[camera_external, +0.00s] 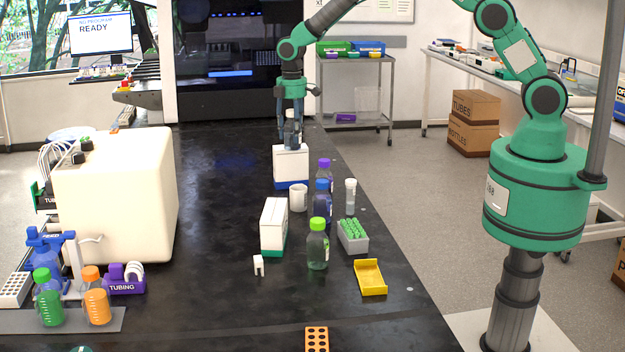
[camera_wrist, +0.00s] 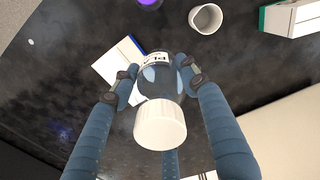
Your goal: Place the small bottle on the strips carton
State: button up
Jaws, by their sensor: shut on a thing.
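In the wrist view the bottle sits between the fingers, cap toward the camera. A white carton with a blue base (camera_external: 291,165) stands directly below my gripper in the external view. The wrist view shows this carton (camera_wrist: 112,64) partly hidden behind the bottle and left finger. I cannot tell whether the bottle touches its top. Another white carton, with a green base (camera_external: 273,226), stands nearer the camera. No carton's lettering is readable.
A green tube rack (camera_external: 353,243) and yellow tray (camera_external: 370,278) lie right.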

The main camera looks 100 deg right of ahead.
jog(key=s+r+p, duration=0.1)
jog(key=s+r, duration=0.2)
jog(key=s, duration=1)
jog(key=shift+s+a+r, duration=0.2)
jog(key=shift+s+a, duration=0.1)
jog(key=shift+s, duration=0.1)
jog(key=shift+w+d, duration=0.1)
jog(key=shift+w, duration=0.05)
jog(key=w+d, duration=0.4)
jog(key=w, duration=0.2)
jog(key=w+d+f+p, duration=0.1)
jog(key=w+d, duration=0.3)
jog(key=w, duration=0.3)
jog(key=shift+d+f, duration=0.25)
jog(key=shift+d, duration=0.05)
jog(key=shift+w, duration=0.1)
jog(key=shift+f, duration=1.75)
jog(key=shift+f, duration=0.1)
